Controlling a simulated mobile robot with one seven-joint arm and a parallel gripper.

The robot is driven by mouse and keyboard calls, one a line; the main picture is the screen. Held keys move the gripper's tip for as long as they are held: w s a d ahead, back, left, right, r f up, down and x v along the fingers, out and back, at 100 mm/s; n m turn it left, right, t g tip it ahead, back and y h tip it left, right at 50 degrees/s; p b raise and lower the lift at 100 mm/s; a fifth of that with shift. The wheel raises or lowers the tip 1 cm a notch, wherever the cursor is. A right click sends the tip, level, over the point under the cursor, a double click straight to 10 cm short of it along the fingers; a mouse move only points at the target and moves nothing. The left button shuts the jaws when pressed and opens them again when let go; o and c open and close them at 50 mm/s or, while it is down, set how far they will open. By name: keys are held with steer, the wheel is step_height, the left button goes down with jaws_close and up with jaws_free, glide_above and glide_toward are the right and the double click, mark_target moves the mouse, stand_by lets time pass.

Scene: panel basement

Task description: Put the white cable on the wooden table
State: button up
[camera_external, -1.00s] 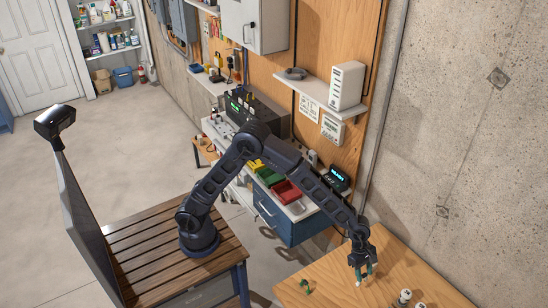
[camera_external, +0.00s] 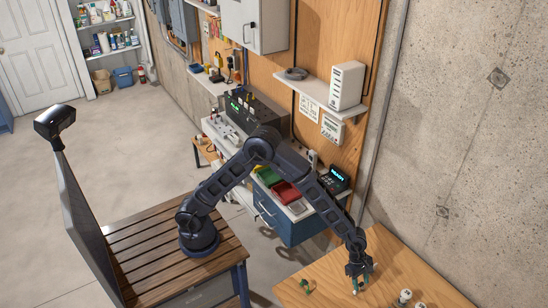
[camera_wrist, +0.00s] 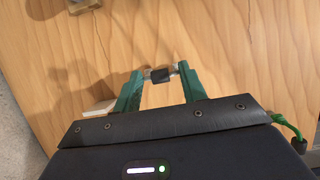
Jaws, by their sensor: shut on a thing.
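My gripper (camera_external: 361,281) is over the wooden table (camera_external: 329,272), low and close to its top. In the wrist view, its two green fingers (camera_wrist: 158,77) are shut on a small piece with a dark middle and pale ends (camera_wrist: 160,75), which looks like part of the white cable. Most of the cable does not show, and its full shape cannot be told. The wooden table (camera_wrist: 225,45) fills most of the wrist view beyond the fingertips. I cannot tell whether the held piece touches the table.
White cylindrical items (camera_external: 403,297) stand on the table to the right of my gripper. In the wrist view, a pale block (camera_wrist: 99,108) shows beside the left finger. A blue drawer unit (camera_external: 287,222) stands behind the table.

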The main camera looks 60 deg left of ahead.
steer(key=o, duration=0.9)
steer(key=shift+f, duration=0.1)
steer(key=shift+o, duration=0.2)
steer(key=v, duration=1.1)
steer(key=a+r+m+t+y, duration=0.1)
steer(key=a+r+m, duration=0.3)
steer(key=a, duration=0.7)
steer(key=a+r+m+t, duration=0.1)
steer(key=a+r, duration=0.6)
steer(key=a, duration=0.4)
steer(key=a+r+m+t+y, duration=0.1)
steer(key=a+r+m, duration=0.3)
steer(key=a, duration=0.7)
steer(key=s+a+m+y, duration=0.1)
steer(key=s+a+m, duration=0.3)
steer(key=s+a, duration=0.5)
steer(key=s+a+m+t+y, duration=0.1)
steer(key=s+a+m, duration=0.4)
steer(key=s+a, duration=0.5)
steer(key=a+r, duration=0.1)
steer(key=a, duration=0.7)
steer(key=shift+s+t+y, duration=0.3)
